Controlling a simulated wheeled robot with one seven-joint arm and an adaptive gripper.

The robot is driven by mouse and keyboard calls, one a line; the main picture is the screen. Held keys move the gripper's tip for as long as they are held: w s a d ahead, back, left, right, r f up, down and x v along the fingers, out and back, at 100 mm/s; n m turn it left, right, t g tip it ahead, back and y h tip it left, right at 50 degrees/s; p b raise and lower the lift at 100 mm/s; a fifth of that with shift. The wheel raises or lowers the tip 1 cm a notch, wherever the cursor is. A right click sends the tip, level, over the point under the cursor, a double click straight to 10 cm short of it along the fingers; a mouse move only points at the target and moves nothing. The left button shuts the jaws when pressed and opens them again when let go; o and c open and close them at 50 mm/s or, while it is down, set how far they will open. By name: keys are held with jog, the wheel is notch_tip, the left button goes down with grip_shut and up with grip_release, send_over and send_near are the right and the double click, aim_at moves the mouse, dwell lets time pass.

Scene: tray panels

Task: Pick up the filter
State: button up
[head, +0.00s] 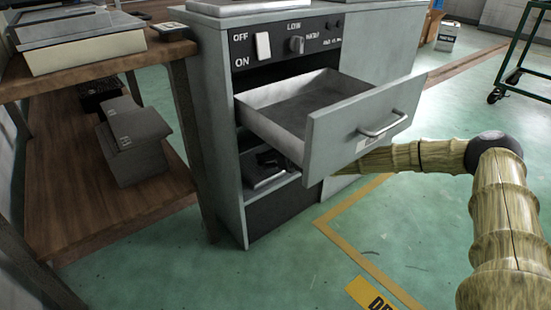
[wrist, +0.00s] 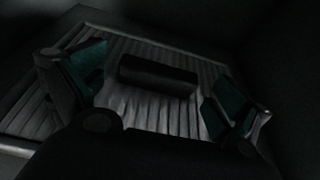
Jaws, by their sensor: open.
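In the wrist view, a dark oblong block (wrist: 157,76), which seems to be the filter, lies on a pale ribbed tray (wrist: 125,105). My gripper (wrist: 157,90) is open, its teal-padded fingers apart, one to the left of the block and one to the lower right. Neither finger visibly touches it. The picture is very dark, so the gap in depth is unclear. In the head view my arm reaches behind the open drawer's front, and my gripper is hidden there. A dark tray-like thing (head: 265,170) shows in the compartment under the drawer; the filter cannot be made out.
The grey cabinet's drawer (head: 360,125) stands pulled out, empty where visible, above the arm's reach. A wooden shelf unit (head: 110,210) with a grey box (head: 137,140) stands close on the left.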

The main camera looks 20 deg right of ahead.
jog(key=c, duration=1.1)
jog(key=shift+s, duration=0.1)
